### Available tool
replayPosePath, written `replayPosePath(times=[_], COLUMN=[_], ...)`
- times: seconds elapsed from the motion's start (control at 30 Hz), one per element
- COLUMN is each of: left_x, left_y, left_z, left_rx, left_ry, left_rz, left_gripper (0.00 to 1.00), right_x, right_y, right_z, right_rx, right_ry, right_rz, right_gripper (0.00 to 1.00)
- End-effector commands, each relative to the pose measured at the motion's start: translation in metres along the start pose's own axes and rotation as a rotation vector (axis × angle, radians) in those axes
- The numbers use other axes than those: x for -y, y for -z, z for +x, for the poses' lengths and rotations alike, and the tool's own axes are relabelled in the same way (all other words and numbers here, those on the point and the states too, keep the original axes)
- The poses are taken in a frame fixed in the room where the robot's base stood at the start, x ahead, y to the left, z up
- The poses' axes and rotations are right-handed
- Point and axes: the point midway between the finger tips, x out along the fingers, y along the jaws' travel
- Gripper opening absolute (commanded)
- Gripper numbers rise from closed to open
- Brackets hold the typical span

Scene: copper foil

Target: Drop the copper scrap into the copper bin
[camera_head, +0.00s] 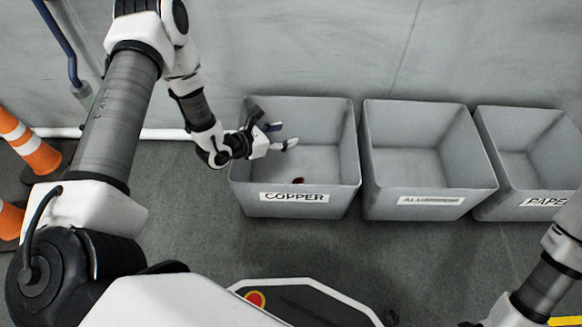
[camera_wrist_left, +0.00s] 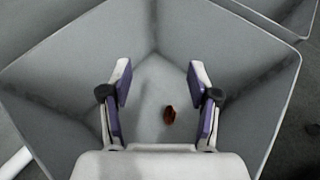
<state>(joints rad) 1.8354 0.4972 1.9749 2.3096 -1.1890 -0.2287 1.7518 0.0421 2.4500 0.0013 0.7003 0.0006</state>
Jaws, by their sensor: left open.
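The copper scrap (camera_head: 298,181) is a small reddish-brown piece inside the grey bin labelled COPPER (camera_head: 323,198). In the head view it shows just above the front rim. In the left wrist view the scrap (camera_wrist_left: 169,115) lies between and beyond the fingers, apart from both, against the bin's grey inside (camera_wrist_left: 175,35). My left gripper (camera_head: 286,135) is open and empty, over the left part of the copper bin; it also shows in the left wrist view (camera_wrist_left: 160,82). My right gripper is out of view; only part of that arm shows at the lower right.
A grey bin labelled ALUMINUM, its label partly blurred, (camera_head: 430,190) stands right of the copper bin, and a PAPER bin (camera_head: 520,205) stands beyond it. Both look empty. Orange and white cones (camera_head: 30,146) stand at the left. A grey wall (camera_head: 300,45) runs behind the bins.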

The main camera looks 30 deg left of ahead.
Motion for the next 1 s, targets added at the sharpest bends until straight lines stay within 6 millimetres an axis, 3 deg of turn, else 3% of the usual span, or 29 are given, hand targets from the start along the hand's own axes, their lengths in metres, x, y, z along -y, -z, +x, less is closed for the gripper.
replayPosePath(times=[0.2,0.4,0.6,1.0], left_x=[-0.002,-0.002,0.001,0.001], left_y=[0.0,-0.001,0.0,0.0], left_z=[-0.056,-0.09,-0.101,-0.101], left_rx=[0.003,0.003,0.003,0.001], left_ry=[-0.007,-0.005,0.0,0.001], left_rz=[-0.011,-0.007,-0.002,-0.001], left_gripper=[0.61,0.61,0.61,0.61], right_x=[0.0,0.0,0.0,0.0], right_y=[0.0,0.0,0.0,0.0], right_z=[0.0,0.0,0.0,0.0], right_rx=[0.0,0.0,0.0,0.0], right_ry=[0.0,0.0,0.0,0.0], right_rz=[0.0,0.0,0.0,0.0], right_gripper=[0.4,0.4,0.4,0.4])
